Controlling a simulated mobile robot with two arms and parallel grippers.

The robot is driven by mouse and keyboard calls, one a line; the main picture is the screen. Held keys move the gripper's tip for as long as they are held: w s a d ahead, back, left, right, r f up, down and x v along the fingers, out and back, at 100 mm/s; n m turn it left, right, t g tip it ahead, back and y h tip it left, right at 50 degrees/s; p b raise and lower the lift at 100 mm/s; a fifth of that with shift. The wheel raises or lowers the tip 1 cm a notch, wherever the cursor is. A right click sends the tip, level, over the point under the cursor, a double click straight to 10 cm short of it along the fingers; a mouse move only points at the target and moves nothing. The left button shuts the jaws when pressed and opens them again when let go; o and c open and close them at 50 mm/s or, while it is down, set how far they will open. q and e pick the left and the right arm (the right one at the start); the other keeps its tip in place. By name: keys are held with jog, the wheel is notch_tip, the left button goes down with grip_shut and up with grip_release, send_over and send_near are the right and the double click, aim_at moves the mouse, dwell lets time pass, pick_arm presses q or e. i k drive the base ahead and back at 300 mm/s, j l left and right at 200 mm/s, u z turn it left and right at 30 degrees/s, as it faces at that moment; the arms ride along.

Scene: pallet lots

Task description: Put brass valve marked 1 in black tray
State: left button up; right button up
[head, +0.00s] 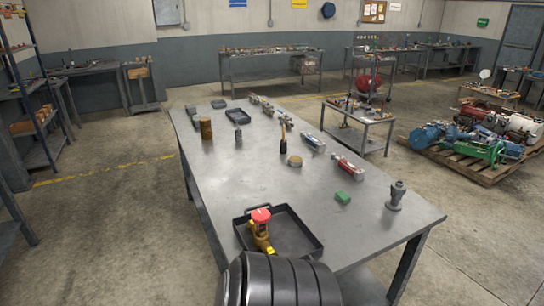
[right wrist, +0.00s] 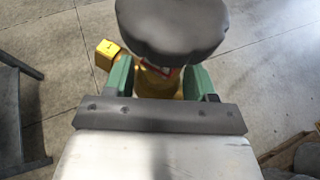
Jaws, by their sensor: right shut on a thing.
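A black tray (head: 316,245) lies at the near end of the grey table. A brass valve with a red top (head: 261,216) stands upright at the tray's left part, with no gripper seen on it; I cannot read its mark. In the right wrist view my right gripper (right wrist: 164,80) has its green fingers shut on another brass valve (right wrist: 106,49), which has a dark grey round top. Its body is mostly hidden by that top and the fingers, and I cannot read a number. Concrete floor shows beneath it. My left gripper is not in view.
A loaded pallet (head: 480,165) lies on the floor at right.

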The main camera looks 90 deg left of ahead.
aim_at(287, 237)
jog(key=i+j+u, duration=0.15)
jog(key=i+u, duration=0.2)
jog(key=i, duration=0.15)
jog(key=i+u, duration=0.35)
jog(key=i, duration=0.15)
jog(key=i+l+u, duration=0.1)
jog(key=i+u, duration=0.25)
jog(key=i, duration=0.2)
jog(key=i+u, duration=0.15)
jog(key=u, duration=0.3)
jog(key=i+l+u, duration=0.1)
jog(key=u, duration=0.3)
jog(key=i+l+u, duration=0.1)
jog(key=u, duration=0.35)
jog(key=i+l+u, duration=0.15)
jog(key=u, duration=0.25)
jog(key=i+u, duration=0.1)
jog(key=u, duration=0.7)
jog(key=i+l+u, duration=0.1)
jog(key=u, duration=0.35)
jog(key=l+u, duration=0.15)
jog(key=u, duration=0.25)
jog(key=i+l+u, duration=0.1)
jog(key=u, duration=0.3)
jog(key=i+l+u, duration=0.15)
jog(key=u, duration=0.3)
jog(key=i+l+u, duration=0.1)
jog(key=l+u, duration=0.15)
jog(key=u, duration=0.2)
